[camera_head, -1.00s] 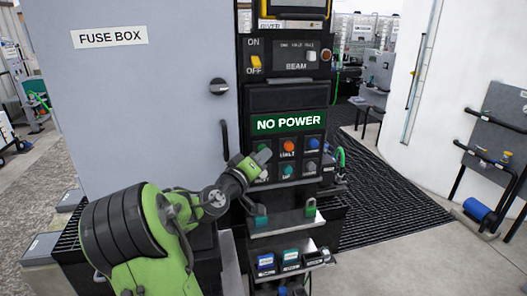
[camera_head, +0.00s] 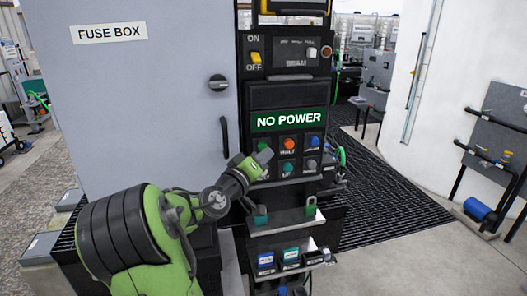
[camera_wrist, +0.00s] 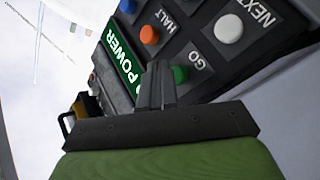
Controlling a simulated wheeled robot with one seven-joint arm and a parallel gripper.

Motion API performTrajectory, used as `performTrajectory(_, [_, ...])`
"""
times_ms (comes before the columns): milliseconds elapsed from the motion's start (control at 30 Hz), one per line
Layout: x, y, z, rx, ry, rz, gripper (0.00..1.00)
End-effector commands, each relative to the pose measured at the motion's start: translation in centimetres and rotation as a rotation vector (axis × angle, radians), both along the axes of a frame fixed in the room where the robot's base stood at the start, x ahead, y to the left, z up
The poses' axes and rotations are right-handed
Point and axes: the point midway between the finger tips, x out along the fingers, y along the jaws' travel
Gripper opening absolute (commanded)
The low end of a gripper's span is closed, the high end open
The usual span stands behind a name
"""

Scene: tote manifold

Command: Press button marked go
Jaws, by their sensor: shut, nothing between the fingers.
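In the wrist view, the green button marked GO (camera_wrist: 181,74) is on the dark panel, just right of my fingertips. My gripper (camera_wrist: 160,68) is shut and empty, its fingers together in front of the panel. I cannot tell whether the tips touch anything. In the head view, my gripper (camera_head: 263,155) is at the left side of the button panel (camera_head: 301,157) and covers part of its left column.
An orange button marked HALT (camera_wrist: 149,34) and a white one marked NEXT (camera_wrist: 229,28) flank GO. A green NO POWER sign (camera_head: 289,119) is above the buttons. A shelf with padlocks (camera_head: 284,219) is below. The fuse box (camera_head: 150,110) stands left.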

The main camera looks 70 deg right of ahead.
Motion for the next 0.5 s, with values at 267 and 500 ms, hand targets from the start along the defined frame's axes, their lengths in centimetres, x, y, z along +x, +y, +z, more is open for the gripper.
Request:
performTrajectory(267, [-0.1, 0.2, 0.0, 0.0, 0.0, 0.0, 0.0])
performTrajectory(500, [-1.0, 1.8, -0.2, 0.0, -0.001, 0.001, 0.0])
